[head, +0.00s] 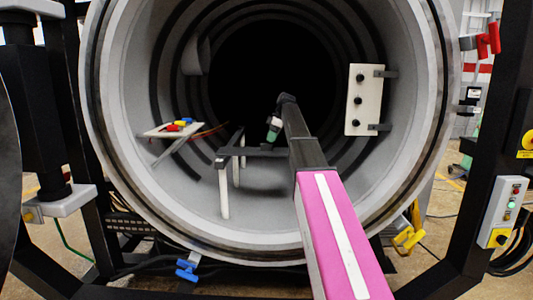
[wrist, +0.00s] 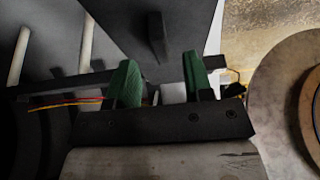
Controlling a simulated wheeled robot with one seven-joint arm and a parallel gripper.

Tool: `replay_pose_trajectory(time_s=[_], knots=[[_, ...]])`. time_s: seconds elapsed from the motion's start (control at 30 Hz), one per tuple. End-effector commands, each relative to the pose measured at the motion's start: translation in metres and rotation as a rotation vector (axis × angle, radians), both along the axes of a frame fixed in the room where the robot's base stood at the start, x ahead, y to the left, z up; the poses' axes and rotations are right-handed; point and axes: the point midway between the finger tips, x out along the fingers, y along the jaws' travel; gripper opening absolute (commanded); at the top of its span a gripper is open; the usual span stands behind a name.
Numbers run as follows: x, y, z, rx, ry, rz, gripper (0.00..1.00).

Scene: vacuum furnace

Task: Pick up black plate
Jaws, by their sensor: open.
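My gripper (wrist: 158,72) shows in the wrist view with its two green fingers well apart and nothing between them. In the head view my gripper (head: 274,126) is a small green and white shape at the end of my arm, inside the round furnace chamber. A flat dark grey panel (wrist: 188,22) lies beyond the fingertips in the wrist view, with a short dark bar standing out from it. It may be the black plate; I cannot tell for sure. In the head view my arm covers part of the chamber, and no black plate can be clearly made out.
A dark rack bar (head: 238,151) on white posts (head: 224,194) stands near my gripper. A small shelf (head: 160,132) with coloured items is at the chamber's left. A white panel (head: 364,100) is on the right wall. The chamber rim (head: 437,110) surrounds my arm.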

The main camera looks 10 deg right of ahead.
Motion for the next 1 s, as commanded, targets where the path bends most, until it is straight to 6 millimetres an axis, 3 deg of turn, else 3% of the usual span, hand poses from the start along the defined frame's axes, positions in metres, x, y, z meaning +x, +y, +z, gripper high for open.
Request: replay_pose_trajectory(time_s=[0.33, 0.6, 0.73, 0.77, 1.0], knots=[[0.004, 0.022, -0.038, 0.0, 0.0, 0.0, 0.47], [0.005, 0.023, -0.042, 0.0, -0.001, 0.0, 0.47], [0.005, 0.023, -0.042, 0.0, 0.0, 0.0, 0.04], [0.005, 0.023, -0.042, 0.0, 0.0, 0.0, 0.0], [0.005, 0.023, -0.041, 0.001, -0.001, 0.0, 0.0]])
